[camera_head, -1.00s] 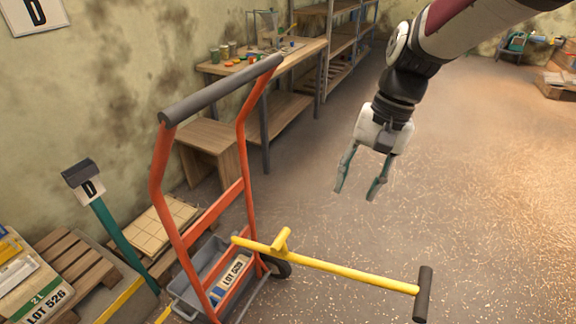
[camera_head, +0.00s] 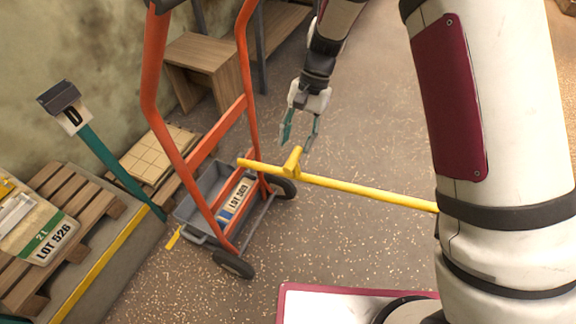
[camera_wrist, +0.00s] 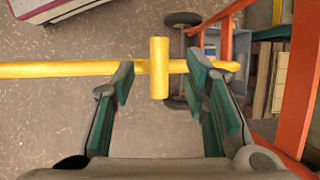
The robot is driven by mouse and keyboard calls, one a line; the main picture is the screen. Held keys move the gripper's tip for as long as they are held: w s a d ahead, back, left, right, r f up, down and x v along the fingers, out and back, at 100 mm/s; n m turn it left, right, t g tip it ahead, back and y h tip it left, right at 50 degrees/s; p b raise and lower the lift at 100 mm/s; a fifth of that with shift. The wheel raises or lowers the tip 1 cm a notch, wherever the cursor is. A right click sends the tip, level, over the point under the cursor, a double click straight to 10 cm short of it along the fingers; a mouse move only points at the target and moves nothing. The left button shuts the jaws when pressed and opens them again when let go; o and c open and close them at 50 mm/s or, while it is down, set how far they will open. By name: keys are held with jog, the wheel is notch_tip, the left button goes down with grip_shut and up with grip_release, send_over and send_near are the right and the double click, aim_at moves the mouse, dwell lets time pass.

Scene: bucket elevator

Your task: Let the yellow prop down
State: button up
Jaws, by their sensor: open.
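The yellow prop (camera_head: 352,187) is a long bar with a short crosspiece (camera_head: 292,160) near its left end. It sticks out to the right from the orange hand truck (camera_head: 180,165), and its right end is hidden behind my arm. My gripper (camera_head: 298,146) is open, with its fingers pointing down at the crosspiece. In the wrist view the yellow prop (camera_wrist: 60,69) runs across the picture, and its crosspiece (camera_wrist: 159,68) stands between the two open fingers (camera_wrist: 160,88). I cannot tell whether the fingers touch it.
A grey bin labelled LOT (camera_head: 215,186) sits low in the hand truck. A pallet with a LOT 526 bag (camera_head: 48,237) and a teal post marked D (camera_head: 110,160) stand at left. A wooden bench (camera_head: 205,70) is behind.

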aim_at(290, 162)
jog(key=b+x, duration=0.1)
jog(key=x, duration=0.8)
grip_shut()
